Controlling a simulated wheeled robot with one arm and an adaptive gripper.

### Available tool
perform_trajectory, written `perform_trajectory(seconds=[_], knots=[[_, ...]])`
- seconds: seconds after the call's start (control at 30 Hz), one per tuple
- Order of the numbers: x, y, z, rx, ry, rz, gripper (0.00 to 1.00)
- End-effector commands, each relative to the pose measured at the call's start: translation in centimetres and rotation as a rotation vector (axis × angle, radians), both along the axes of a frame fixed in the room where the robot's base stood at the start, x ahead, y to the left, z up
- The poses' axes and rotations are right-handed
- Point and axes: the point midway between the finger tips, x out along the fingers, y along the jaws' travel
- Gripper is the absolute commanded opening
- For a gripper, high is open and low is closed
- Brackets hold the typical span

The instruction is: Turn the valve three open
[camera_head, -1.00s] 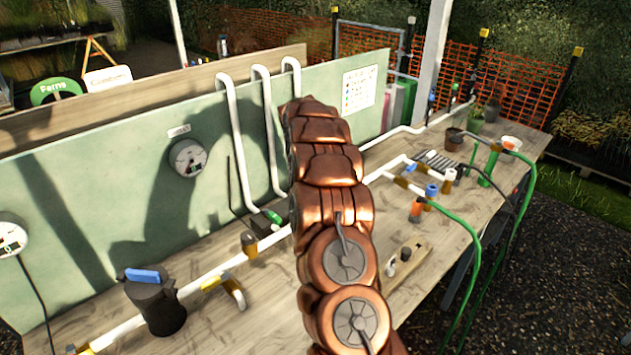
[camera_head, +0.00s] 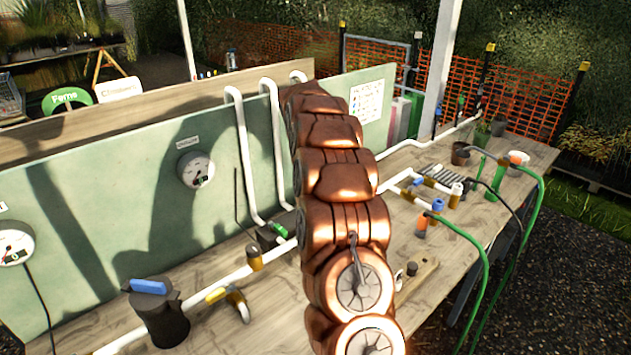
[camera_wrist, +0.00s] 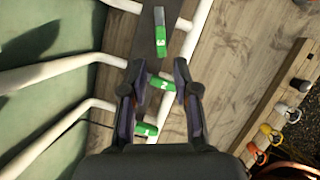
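Valve three's handle (camera_wrist: 160,35), green with a grey upper part and a marking like a 3, shows at the top of the wrist view. It points lengthwise up the picture. A second green handle (camera_wrist: 161,84), marked 2, lies crosswise between my gripper's fingers. A third, marked 1 (camera_wrist: 147,130), lies crosswise nearer my wrist. My gripper (camera_wrist: 159,68) is open; its fingertips are short of valve three in the picture. I cannot tell whether it touches anything. In the head view my arm hides the gripper and most of the valves; one green handle (camera_head: 279,229) shows beside it.
White pipes (camera_wrist: 60,75) run to the valves from the left, along the green panel (camera_head: 100,215). A black pot with a blue handle (camera_head: 157,312) stands on the wooden bench (camera_head: 215,335). Rings on a wooden rail (camera_wrist: 268,132) lie right of the gripper.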

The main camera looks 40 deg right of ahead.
Motion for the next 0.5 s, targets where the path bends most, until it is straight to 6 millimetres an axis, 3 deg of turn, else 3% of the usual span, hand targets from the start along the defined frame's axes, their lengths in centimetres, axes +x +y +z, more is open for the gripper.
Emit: perform_trajectory(seconds=[0.23,0.5], knots=[[0.6,-1.6,-0.9,0.125,-0.094,-0.305,0.01],[1.8,-2.4,-1.2,0.31,-0.203,-0.687,0.0]])
